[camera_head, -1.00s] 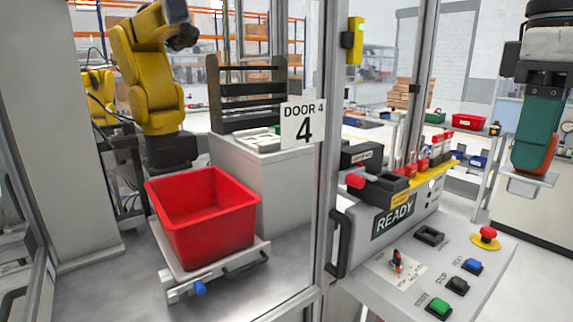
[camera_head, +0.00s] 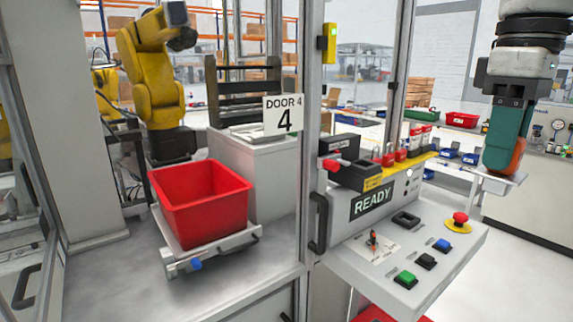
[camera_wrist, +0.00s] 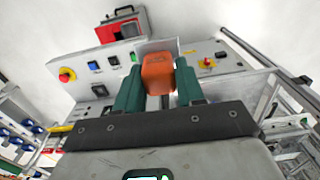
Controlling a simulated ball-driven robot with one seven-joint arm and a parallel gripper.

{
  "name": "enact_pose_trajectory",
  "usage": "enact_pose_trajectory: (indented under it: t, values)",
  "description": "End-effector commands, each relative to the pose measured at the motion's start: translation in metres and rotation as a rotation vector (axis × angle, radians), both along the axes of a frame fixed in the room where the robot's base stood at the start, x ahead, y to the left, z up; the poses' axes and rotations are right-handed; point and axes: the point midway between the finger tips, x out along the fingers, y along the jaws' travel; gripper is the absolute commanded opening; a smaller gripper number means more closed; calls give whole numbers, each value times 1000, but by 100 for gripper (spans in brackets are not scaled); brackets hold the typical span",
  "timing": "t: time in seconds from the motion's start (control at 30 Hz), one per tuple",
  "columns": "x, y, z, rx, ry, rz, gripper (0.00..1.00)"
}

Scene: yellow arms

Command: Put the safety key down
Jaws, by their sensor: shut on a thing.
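My gripper (camera_head: 502,165) hangs at the right of the head view, pointing down, with green fingers. It is shut on an orange block (camera_wrist: 158,73), which I take to be the safety key; it also shows at the fingertips in the head view (camera_head: 518,156). The key's lower part is hidden. A pale plate (camera_head: 490,185) shows just under the fingertips; I cannot tell whether they touch. The grey control panel (camera_head: 340,265) stands to the left of my gripper, with a black-framed recess (camera_head: 405,219) in its sloping top.
The panel carries a red emergency button (camera_head: 460,218), several coloured push buttons and a selector switch (camera_head: 372,241). Red padlocks (camera_head: 400,155) hang along its yellow back rail. A red bin (camera_head: 200,205) sits left, past a metal door post (camera_head: 312,150). A red case (camera_wrist: 120,26) lies beyond the panel.

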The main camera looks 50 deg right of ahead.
Motion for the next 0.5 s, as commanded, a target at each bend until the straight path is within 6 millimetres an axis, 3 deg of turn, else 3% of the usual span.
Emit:
enact_pose_trajectory:
  t: [0.27,0.37,0.5]
  values:
    - [43,-35,-32,6,2,-31,6]
    - [68,-50,-54,7,3,-49,6]
    - [116,-69,-101,10,4,-78,6]
